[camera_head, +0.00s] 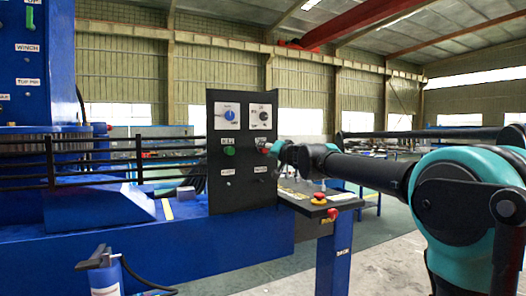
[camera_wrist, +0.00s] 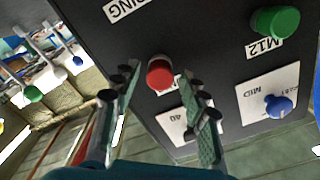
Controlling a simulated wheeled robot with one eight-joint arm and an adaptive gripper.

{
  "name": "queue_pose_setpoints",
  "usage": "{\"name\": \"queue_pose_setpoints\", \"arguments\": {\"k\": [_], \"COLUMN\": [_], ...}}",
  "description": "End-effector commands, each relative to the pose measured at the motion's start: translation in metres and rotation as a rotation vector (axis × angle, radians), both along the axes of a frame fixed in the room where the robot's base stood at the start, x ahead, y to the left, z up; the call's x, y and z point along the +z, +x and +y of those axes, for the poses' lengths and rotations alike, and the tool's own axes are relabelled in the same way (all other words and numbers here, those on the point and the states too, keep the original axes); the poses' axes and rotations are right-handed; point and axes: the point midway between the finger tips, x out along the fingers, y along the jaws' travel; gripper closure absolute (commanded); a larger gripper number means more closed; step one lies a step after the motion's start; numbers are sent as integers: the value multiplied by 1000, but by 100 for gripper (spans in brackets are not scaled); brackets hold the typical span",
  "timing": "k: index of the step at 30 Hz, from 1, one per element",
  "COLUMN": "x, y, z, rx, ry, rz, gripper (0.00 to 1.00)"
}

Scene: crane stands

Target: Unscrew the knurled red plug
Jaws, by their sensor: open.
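The red plug (camera_wrist: 160,73) sits on the dark upright panel, with its round end facing the wrist camera. I cannot make out its knurling. My gripper (camera_wrist: 158,84) is open, with one green-padded finger on each side of the plug and visible gaps between. In the head view my gripper (camera_head: 276,148) is at the panel's right side, and the red plug (camera_head: 265,149) shows only as a small patch beside it. A label by the plug is partly hidden.
The panel (camera_head: 240,185) also carries a green plug (camera_head: 229,151), a blue dial (camera_head: 230,116) and a black dial (camera_head: 264,117). A red mushroom button (camera_head: 319,196) sits on a ledge below my arm. Black railings (camera_head: 110,155) stand left of the panel.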

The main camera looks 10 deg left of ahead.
Motion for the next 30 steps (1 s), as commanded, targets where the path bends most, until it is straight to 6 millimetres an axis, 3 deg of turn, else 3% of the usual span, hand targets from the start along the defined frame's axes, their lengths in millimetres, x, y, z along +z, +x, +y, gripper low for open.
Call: {"name": "queue_pose_setpoints", "arguments": {"k": [30], "x": [0], "y": [0], "z": [0], "rx": [0], "ry": [731], "rz": [495], "gripper": [56]}}
